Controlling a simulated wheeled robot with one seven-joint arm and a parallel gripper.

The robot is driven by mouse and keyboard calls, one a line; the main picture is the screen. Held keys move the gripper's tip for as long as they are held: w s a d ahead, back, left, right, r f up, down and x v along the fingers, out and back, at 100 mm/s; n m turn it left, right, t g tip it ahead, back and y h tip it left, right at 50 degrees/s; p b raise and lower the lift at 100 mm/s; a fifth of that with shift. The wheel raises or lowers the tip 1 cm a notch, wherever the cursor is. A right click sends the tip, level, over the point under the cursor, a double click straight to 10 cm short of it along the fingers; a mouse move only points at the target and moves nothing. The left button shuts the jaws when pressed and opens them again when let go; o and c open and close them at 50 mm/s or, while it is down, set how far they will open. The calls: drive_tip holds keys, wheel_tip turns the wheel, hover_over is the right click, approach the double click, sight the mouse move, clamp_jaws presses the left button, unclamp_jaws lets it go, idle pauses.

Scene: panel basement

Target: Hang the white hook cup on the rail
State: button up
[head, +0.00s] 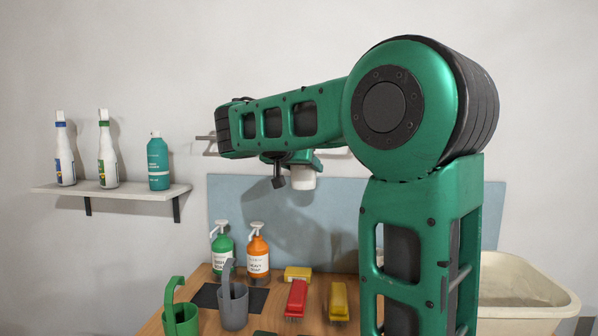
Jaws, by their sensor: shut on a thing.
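The white hook cup (303,179) is in the head view, held up in front of the wall beneath my forearm. Only its lower part shows; its hook is hidden. My gripper (298,161) is shut on it, though the fingers are mostly hidden by the arm. The metal rail (205,145) is on the wall at about the height of my forearm. Its left end sticks out past my arm and most of it is hidden behind the arm. I cannot tell whether the cup touches the rail.
On the wooden table (263,322) stand a green hook cup (180,318), a grey one (233,303), green (222,250) and orange (258,255) pump bottles, and red (296,298) and yellow (339,300) brushes. A shelf (120,194) with bottles is left; a beige basin (525,295) is right.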

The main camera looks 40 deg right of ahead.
drive_tip(key=shift+w+d, duration=0.45)
drive_tip(key=shift+d, duration=0.05)
drive_tip(key=shift+f, duration=1.35)
drive_tip(key=o, duration=1.1)
drive_tip(key=shift+a, duration=0.1)
drive_tip(key=v, duration=1)
drive_tip(key=shift+a+r, duration=0.1)
drive_tip(key=shift+a, duration=0.2)
drive_tip(key=shift+s, duration=0.1)
